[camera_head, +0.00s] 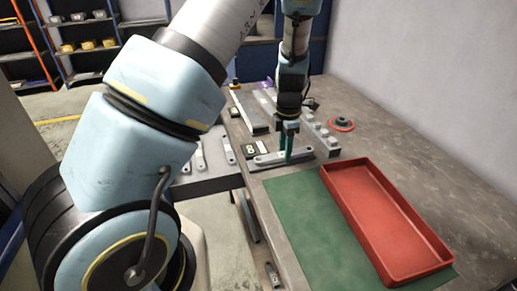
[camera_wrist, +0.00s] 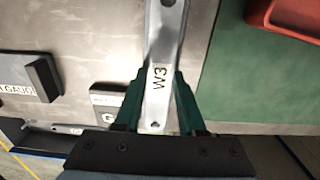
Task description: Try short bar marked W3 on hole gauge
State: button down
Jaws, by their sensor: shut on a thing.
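The short bar marked W3 (camera_wrist: 160,75) is a pale galvanized strip with holes. My gripper (camera_wrist: 155,100) has its green fingers shut on it, one on each side near the marked end. In the head view the bar (camera_head: 268,159) lies level in my gripper (camera_head: 287,157), just beyond the green mat. I cannot tell whether it touches the bench. A label partly reading "GAUGE" (camera_wrist: 15,89) is at the left of the wrist view, beside a dark block. The hole gauge itself is not clearly identifiable.
A red tray (camera_head: 430,262) stands on the green mat (camera_head: 295,215). A stepped row of grey blocks (camera_head: 318,132) is just behind the gripper. Several bars (camera_head: 200,160) lie on the left surface.

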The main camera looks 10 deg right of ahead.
dwell(0.8)
jog(key=shift+c, duration=2.1)
grip_release()
notch_tip(320, 180, up, 11)
jog(key=b, duration=0.2)
jog(key=shift+f, duration=0.1)
jog(key=s+a+r+m, duration=0.1)
jog(key=s+a+m, duration=0.3)
jog(key=a+m, duration=0.6)
jog(key=s+a+r+m+t, duration=0.1)
jog(key=s+a+m, duration=0.2)
jog(key=a+m, duration=0.7)
jog(key=a, duration=0.9)
jog(key=shift+s+t, duration=0.3)
jog(key=shift+s, duration=0.05)
